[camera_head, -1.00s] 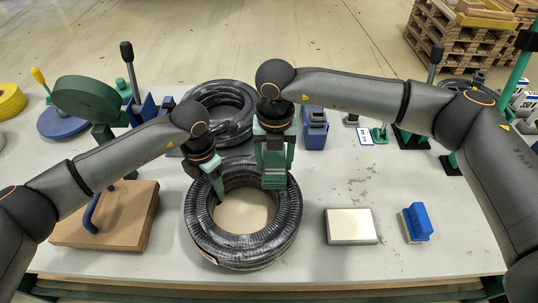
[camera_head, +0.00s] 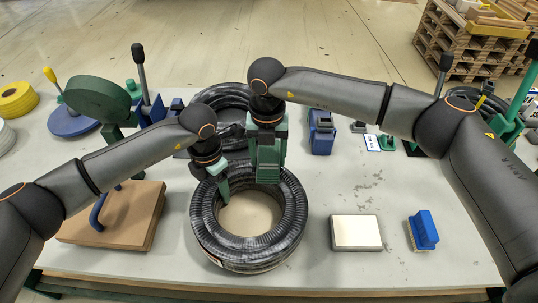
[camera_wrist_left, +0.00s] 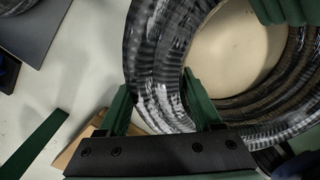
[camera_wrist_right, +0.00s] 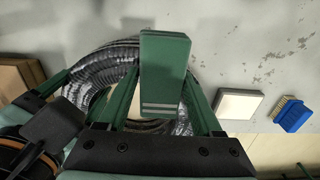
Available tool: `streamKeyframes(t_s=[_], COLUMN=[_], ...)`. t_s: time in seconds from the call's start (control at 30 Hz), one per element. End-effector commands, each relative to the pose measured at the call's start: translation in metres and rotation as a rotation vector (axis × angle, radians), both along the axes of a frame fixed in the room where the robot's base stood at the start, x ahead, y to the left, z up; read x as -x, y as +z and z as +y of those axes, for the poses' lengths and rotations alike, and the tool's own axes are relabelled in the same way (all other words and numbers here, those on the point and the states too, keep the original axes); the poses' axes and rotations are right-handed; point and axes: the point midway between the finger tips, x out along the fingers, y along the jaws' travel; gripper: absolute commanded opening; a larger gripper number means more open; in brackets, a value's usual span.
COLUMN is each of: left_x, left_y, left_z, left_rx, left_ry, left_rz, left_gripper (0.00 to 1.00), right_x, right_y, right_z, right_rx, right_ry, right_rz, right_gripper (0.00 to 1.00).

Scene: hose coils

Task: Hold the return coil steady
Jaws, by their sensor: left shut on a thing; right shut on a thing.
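A black ribbed hose coil (camera_head: 285,235) lies flat at the front middle of the table. My left gripper (camera_head: 224,190) is shut on its left-back part; the left wrist view shows the coil's ring (camera_wrist_left: 165,75) between the two fingers. My right gripper (camera_head: 268,168) is above the coil's back edge. It is shut on a green block with pale stripes, which stands between its fingers in the right wrist view (camera_wrist_right: 165,75). The block hides part of the coil there. I cannot tell whether the block touches the coil.
A second black coil (camera_head: 222,96) lies behind on a dark plate. A brown board (camera_head: 130,215) with a blue handle is left. A pale block (camera_head: 356,232) and a blue brush (camera_head: 423,230) are right. A blue holder (camera_head: 321,132) stands behind.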

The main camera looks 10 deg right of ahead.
Motion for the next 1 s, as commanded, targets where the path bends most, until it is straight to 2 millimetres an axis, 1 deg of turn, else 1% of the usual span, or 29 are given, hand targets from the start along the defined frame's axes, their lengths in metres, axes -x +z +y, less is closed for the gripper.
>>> streamKeyframes(t_s=[0.03,0.5,0.6,0.7,1.0], left_x=[0.003,0.003,0.002,0.002,0.002], left_y=[0.002,0.001,0.001,0.001,0.001], left_z=[-0.007,-0.006,-0.005,-0.005,-0.005], left_rx=[0.011,0.010,0.010,0.010,0.008], left_ry=[-0.025,-0.017,-0.016,-0.015,-0.014], left_rz=[0.002,0.003,0.002,0.002,0.002], left_gripper=[0.00,0.00,0.00,0.00,0.00], right_x=[0.001,0.000,0.000,0.001,0.000], right_y=[-0.001,0.050,0.057,0.061,0.061], right_z=[0.003,0.004,0.005,0.005,0.004], right_rx=[-0.007,-0.012,-0.014,-0.014,-0.013], right_ry=[0.004,0.005,0.006,0.006,0.005], right_rz=[0.000,-0.005,-0.005,-0.004,-0.004], right_gripper=[0.22,0.22,0.22,0.22,0.22])
